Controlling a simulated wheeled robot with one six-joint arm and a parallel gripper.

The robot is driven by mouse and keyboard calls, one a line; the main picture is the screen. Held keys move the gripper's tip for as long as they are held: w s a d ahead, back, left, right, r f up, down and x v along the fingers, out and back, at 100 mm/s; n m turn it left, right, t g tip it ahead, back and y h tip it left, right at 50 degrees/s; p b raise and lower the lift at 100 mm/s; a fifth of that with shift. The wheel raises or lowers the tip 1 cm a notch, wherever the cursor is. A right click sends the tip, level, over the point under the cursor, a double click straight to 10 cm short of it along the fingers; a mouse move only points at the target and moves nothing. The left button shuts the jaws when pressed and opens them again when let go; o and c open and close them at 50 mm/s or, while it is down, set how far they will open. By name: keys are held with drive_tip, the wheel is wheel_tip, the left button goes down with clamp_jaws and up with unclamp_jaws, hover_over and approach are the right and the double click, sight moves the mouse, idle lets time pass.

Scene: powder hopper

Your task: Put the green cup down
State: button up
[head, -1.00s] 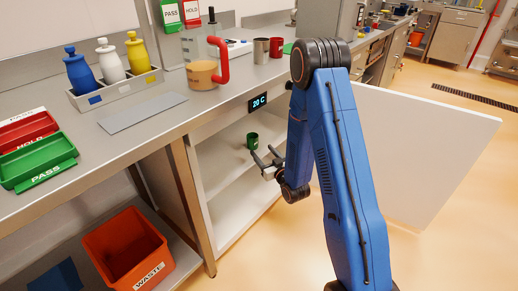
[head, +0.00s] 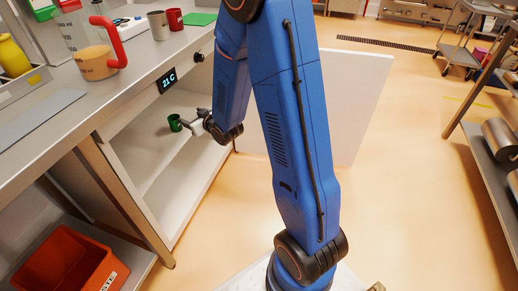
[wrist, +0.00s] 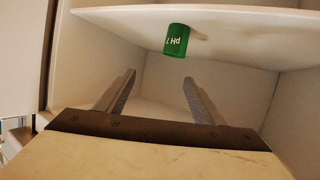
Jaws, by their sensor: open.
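The green cup (head: 174,122) stands upright on the upper shelf inside the open white cabinet under the counter. In the wrist view, which is upside down, the cup (wrist: 176,40) shows its "pH 7" label and touches the shelf surface. My gripper (head: 190,121) is open, with its fingers at the cabinet opening, pointing toward the cup. In the wrist view the gripper's fingers (wrist: 158,80) are spread wide with nothing between them, and the cup is beyond their tips, apart from them.
The shelf (head: 150,160) around the cup is bare. The white cabinet door (head: 350,95) stands open to the right of my arm. On the counter are a beaker with a red handle (head: 97,65), a metal cup (head: 159,26) and a red cup (head: 175,19). An orange bin (head: 65,265) sits lower left.

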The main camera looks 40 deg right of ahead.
drive_tip(key=s+d+r+g+h, duration=0.1)
drive_tip(key=s+d+r+g, duration=0.1)
drive_tip(key=s+r, duration=0.5)
drive_tip(key=s+r+m+g, duration=0.1)
drive_tip(key=s+r+g, duration=0.2)
drive_tip(key=s, duration=1.5)
drive_tip(key=s+r+m+g+h, duration=0.1)
drive_tip(key=s+r+g, duration=0.3)
drive_tip(key=s, duration=1.4)
drive_tip(key=shift+s+d+r+m, duration=0.15)
drive_tip(key=shift+s+r+m, duration=0.15)
drive_tip(key=shift+r, duration=0.35)
